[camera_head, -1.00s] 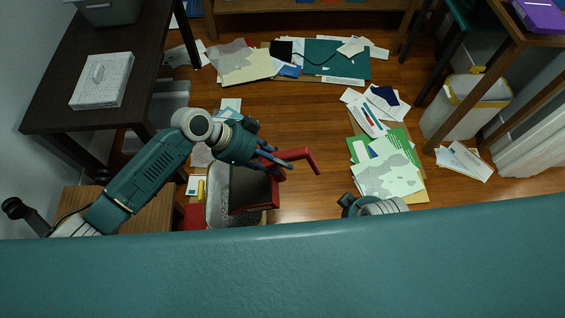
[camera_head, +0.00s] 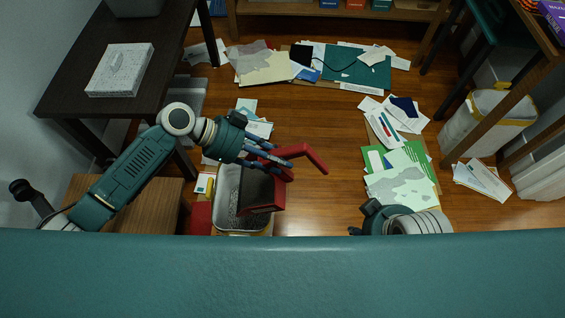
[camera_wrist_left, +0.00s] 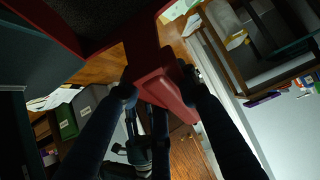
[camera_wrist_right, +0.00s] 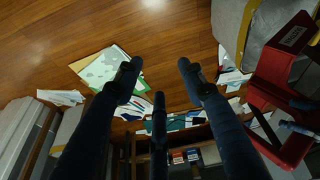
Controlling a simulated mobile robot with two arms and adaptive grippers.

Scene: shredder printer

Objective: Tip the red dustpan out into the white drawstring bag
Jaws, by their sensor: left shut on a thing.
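The red dustpan (camera_head: 317,158) is held by my left gripper (camera_head: 285,163), whose blue fingers close around its handle. Its dark pan hangs left of and below the handle; I cannot tell what lies in it. The handle fills the middle of the left wrist view (camera_wrist_left: 158,75). The pan also shows at the right of the right wrist view (camera_wrist_right: 268,90). The white drawstring bag (camera_head: 478,125), with a yellow band at its rim, stands on the floor at the right, well apart from the dustpan. My right gripper (camera_wrist_right: 158,70) is open and empty above the floor.
Papers, a green sheet (camera_head: 372,160) and a teal folder (camera_head: 360,68) litter the wooden floor. A dark table with a white patterned box (camera_head: 120,70) stands at the left. Table legs flank the bag at the right. Bare floor lies in the middle.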

